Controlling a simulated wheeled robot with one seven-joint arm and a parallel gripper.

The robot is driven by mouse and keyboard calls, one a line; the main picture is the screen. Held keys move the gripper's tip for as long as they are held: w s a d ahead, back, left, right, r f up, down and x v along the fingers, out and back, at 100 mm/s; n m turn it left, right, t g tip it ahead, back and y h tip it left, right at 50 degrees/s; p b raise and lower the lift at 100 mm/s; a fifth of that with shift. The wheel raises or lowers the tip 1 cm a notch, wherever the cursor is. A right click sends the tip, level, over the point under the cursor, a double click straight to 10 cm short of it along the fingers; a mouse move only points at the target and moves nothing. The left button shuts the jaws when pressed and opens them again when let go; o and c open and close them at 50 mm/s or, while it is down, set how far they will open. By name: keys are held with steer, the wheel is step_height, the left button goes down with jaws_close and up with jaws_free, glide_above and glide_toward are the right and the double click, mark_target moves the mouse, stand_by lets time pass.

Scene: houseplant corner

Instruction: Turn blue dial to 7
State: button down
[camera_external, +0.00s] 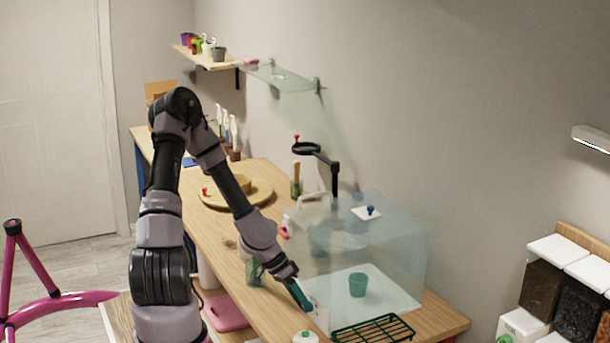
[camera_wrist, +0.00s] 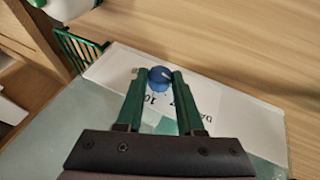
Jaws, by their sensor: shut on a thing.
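The blue dial (camera_wrist: 159,78) sits on a white panel (camera_wrist: 215,108) in the wrist view. My gripper (camera_wrist: 158,74) has its two green fingers on either side of the dial, closed on it. A pale mark shows on the dial, pointing up and right. Printed figures, a 10 and what looks like a 7, show just below the dial. The rest of the scale is hidden or too small to read. In the external view my gripper (camera_external: 300,295) is at the front of the clear case (camera_external: 395,245); the dial is hidden there.
A green wire rack (camera_external: 375,330) lies right of my gripper. A teal pot (camera_external: 358,284) stands inside the case, and a white lid with a blue knob (camera_external: 370,210) is on top. Bare wood lies beyond the panel.

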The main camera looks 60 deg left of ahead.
steer(key=shift+d+r+m+y, duration=0.1)
steer(key=shift+d+m+y, duration=0.15)
steer(key=shift+y, duration=0.75)
steer(key=shift+d+m+y, duration=0.15)
steer(key=shift+m+y, duration=0.1)
steer(key=shift+y, duration=1.35)
steer(key=shift+s, duration=0.1)
steer(key=c, duration=0.5)
jaws_free()
steer(key=shift+c, duration=0.2)
step_height(320, 180, up, 10)
steer(key=s, duration=0.1)
steer(key=shift+d+f, duration=0.2)
